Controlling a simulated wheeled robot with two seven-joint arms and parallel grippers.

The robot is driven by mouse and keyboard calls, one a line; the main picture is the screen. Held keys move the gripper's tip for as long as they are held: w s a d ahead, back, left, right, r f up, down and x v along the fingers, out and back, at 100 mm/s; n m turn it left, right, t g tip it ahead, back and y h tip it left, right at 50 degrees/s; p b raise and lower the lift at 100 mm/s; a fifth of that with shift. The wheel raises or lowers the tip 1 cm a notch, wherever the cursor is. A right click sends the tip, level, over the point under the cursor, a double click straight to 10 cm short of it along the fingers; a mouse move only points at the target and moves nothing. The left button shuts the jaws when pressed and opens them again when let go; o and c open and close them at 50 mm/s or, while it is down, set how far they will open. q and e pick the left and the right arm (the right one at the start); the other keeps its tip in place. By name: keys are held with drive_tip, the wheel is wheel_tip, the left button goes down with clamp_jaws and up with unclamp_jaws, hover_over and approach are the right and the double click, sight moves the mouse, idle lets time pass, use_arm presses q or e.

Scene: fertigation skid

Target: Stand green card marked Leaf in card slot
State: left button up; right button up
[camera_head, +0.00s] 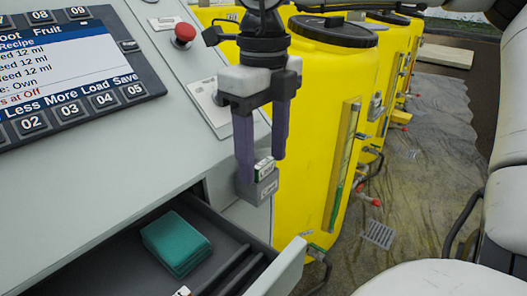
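My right gripper (262,170) points down in the middle of the picture, its two purple fingers apart. A small grey block (266,191) with a pale label sits at the fingertips, beside the console's right side. A small white piece with a green edge (264,167) and dark marking shows at the top of this block, between the fingertips. It looks like a card in a slot, but its marking is too small to read. I cannot tell whether a finger touches it. My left gripper is not in view.
An open drawer (291,266) below the console holds a teal stack (176,243). The console carries a screen (65,62) and a red button (184,33). Yellow tanks (322,100) stand behind the gripper. Open floor (430,170) lies to their right.

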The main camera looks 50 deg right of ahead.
wheel_tip(320, 180, up, 10)
drive_tip(key=shift+r, duration=0.2)
idle(0.4)
idle(0.5)
